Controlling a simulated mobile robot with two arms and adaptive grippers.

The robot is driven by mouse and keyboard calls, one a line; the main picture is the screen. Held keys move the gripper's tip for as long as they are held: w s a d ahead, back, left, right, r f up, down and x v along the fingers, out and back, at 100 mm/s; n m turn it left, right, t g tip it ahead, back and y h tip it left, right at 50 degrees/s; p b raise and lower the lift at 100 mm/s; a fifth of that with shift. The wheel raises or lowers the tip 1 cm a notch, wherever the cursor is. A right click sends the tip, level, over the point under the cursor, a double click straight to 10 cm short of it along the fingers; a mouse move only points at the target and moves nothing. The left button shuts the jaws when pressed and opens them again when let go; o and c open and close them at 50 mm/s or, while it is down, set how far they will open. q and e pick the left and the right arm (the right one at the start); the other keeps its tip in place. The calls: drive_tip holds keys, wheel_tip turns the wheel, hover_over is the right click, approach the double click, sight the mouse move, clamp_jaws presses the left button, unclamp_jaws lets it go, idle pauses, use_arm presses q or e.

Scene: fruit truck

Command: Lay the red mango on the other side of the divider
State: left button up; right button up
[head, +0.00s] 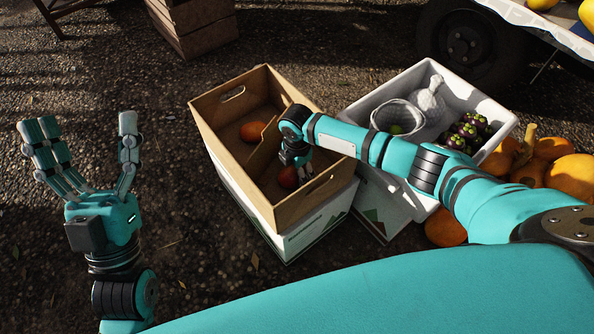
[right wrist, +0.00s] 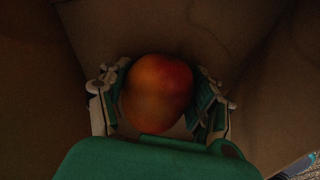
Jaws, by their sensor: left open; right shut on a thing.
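The red mango (head: 288,177) is in the near compartment of the cardboard box (head: 325,193), on the near side of the cardboard divider (head: 263,152). My right gripper (head: 296,160) reaches down into that compartment and is shut on the red mango. The right wrist view shows the red mango (right wrist: 157,94) between the two fingers, with brown cardboard around it. Whether it touches the box floor is unclear. My left gripper (head: 84,127) is open and empty, left of the box over the ground.
Another orange-red mango (head: 252,131) lies in the far compartment, with bare floor around it. A white crate (head: 355,110) with a basket, a wrapped fruit and mangosteens stands to the right. A wooden crate (head: 195,25) stands behind.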

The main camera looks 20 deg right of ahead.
drive_tip(key=shift+f, duration=0.2)
idle(0.5)
drive_tip(key=o, duration=1)
